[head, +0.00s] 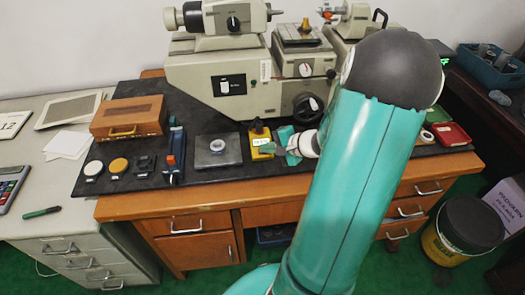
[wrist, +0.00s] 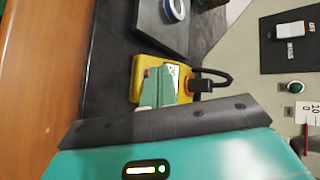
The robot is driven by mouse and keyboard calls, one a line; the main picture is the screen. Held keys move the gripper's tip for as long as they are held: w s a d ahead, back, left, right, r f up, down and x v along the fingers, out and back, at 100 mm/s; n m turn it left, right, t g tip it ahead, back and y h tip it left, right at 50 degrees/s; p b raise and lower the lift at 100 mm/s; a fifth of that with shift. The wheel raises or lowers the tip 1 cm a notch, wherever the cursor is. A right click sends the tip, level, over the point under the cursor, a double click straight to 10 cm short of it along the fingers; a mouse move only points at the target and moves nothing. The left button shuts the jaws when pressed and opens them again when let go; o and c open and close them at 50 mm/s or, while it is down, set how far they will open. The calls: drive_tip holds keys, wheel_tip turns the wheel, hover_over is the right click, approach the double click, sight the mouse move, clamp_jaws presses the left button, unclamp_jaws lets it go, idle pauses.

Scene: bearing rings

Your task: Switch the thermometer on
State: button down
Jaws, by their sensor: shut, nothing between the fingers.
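The thermometer looks to be the yellow box with a pale label on the dark mat, seen in the head view (head: 261,138) and in the wrist view (wrist: 135,84). A black part with an orange band and a black cable (wrist: 205,84) is at its side. My gripper (head: 268,149) is shut and empty, with its green fingertips (wrist: 160,70) over the yellow box's face. A small red spot shows right beside the fingertips. The fingers hide part of the face. I cannot tell whether they touch it.
A grey plate (head: 218,151) with a ring on it lies left of the yellow box. A blue stand (head: 175,155) is farther left. The large beige measuring machine (head: 220,80) stands behind. Red and green trays (head: 450,135) lie beyond my arm at right.

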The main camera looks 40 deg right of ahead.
drive_tip(key=shift+r, duration=0.1)
drive_tip(key=shift+s+a+r, duration=0.25)
drive_tip(key=shift+s+r, duration=0.1)
drive_tip(key=shift+r, duration=0.5)
drive_tip(key=shift+s+a+r, duration=0.25)
drive_tip(key=shift+s+r, duration=0.15)
drive_tip(key=shift+r, duration=0.5)
drive_tip(key=shift+s+a+r, duration=0.25)
drive_tip(key=shift+s+r, duration=0.1)
drive_tip(key=shift+r, duration=0.5)
